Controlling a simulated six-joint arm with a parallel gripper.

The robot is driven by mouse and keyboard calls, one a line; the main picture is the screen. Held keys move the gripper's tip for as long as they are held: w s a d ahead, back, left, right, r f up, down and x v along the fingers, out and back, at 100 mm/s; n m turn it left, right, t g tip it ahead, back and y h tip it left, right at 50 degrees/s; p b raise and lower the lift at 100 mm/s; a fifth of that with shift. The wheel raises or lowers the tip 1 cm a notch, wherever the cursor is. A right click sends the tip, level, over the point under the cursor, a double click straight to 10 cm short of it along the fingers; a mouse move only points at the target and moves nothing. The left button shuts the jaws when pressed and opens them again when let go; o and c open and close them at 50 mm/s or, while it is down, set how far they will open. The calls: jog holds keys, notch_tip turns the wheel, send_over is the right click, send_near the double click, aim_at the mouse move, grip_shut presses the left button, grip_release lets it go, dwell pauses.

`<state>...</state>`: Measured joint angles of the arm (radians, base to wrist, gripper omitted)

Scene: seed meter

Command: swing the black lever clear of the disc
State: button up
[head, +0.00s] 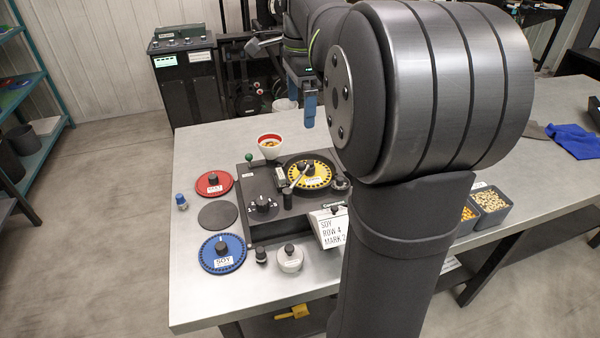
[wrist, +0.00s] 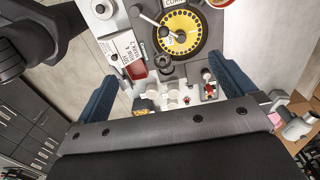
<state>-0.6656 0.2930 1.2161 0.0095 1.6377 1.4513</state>
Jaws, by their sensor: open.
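The yellow disc (head: 309,177) sits on the dark seed meter base (head: 262,222); it also shows in the wrist view (wrist: 194,42). A lever (head: 288,198) with a black knob and thin silver rod reaches from the disc's near left side in over the disc; in the wrist view its rod (wrist: 153,22) crosses the disc's edge toward the middle. My gripper (head: 310,108) hangs above and behind the disc, apart from the lever, and is partly hidden by my arm. In the wrist view its blue fingers (wrist: 161,68) are spread wide with nothing between them.
A red disc (head: 214,184), a blue disc (head: 222,253) and a dark round pad (head: 217,215) lie left of the base. A bowl (head: 270,145) stands behind it. A white sign (head: 332,229) stands in front. Seed bins (head: 490,205) are at right.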

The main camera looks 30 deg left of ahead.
jog(key=shift+w+r, duration=0.1)
jog(key=shift+r, duration=0.05)
jog(key=c, duration=0.6)
jog(key=shift+w+r+m, duration=0.2)
jog(key=shift+r+m, duration=0.25)
jog(key=shift+m, duration=0.75)
jog(key=c, duration=0.7)
jog(key=shift+o, duration=0.2)
send_near(301, 163)
jog(key=shift+m, duration=0.3)
notch_tip(301, 163, down, 9)
jog(key=shift+r, duration=0.2)
grip_shut()
